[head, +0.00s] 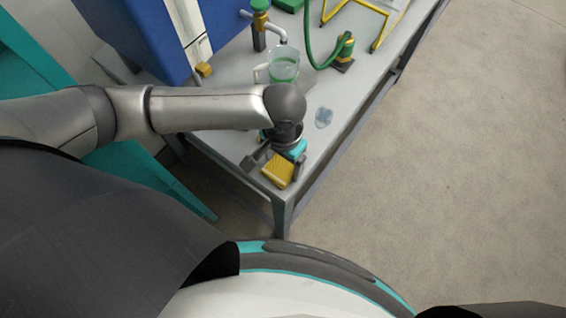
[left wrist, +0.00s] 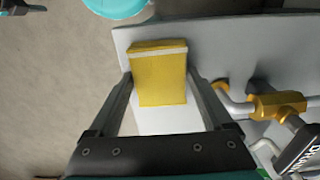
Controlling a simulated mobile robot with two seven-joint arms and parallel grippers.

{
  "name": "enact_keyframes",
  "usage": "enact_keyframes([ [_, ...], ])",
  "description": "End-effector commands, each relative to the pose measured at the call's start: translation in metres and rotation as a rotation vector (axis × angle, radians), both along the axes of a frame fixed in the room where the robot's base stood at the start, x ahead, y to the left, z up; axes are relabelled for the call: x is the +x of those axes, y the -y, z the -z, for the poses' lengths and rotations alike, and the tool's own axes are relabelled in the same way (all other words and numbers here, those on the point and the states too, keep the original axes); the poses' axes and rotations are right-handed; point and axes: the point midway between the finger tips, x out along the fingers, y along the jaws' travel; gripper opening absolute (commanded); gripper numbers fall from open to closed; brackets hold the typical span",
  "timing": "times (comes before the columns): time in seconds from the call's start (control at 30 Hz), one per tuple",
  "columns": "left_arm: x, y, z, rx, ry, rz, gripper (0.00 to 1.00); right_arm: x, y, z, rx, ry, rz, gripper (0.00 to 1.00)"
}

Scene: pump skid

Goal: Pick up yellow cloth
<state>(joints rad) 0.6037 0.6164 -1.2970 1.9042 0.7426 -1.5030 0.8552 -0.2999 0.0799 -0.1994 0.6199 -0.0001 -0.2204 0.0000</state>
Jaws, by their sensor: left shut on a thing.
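The yellow cloth (head: 278,171) is a folded, block-like pad near the front corner of the grey table. In the left wrist view the cloth (left wrist: 160,80) sits between the two fingers, with a pale stripe near its far edge. My left gripper (head: 276,164) points down at the table corner and is shut on the cloth. In the left wrist view the fingers of my left gripper (left wrist: 160,78) press on its two sides. Whether the cloth touches the table cannot be told. My right gripper is not in view.
The grey table (head: 226,138) also holds a clear jug (head: 284,66) with green liquid, a bluish clear item (head: 324,117), a green hose (head: 322,62) and a yellow frame (head: 385,14). A blue cabinet (head: 140,40) stands behind. Floor right of the table is clear.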

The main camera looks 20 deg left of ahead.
Motion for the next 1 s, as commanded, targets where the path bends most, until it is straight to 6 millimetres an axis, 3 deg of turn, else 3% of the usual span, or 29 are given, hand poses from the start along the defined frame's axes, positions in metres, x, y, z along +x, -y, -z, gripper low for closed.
enact_keyframes([
  [0.27, 0.0, 0.0, -0.001, 0.0, 0.001, 0.0, 0.29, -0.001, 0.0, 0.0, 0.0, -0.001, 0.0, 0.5],
  [0.47, 0.001, 0.0, -0.016, -0.002, 0.002, 0.0, 0.29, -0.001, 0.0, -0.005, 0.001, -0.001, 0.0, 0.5],
  [0.63, 0.001, 0.0, -0.05, -0.002, 0.003, 0.001, 0.29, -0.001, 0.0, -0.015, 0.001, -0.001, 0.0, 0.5],
  [1.0, 0.001, 0.001, -0.157, -0.002, 0.003, 0.001, 0.29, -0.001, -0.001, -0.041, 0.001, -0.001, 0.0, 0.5],
])
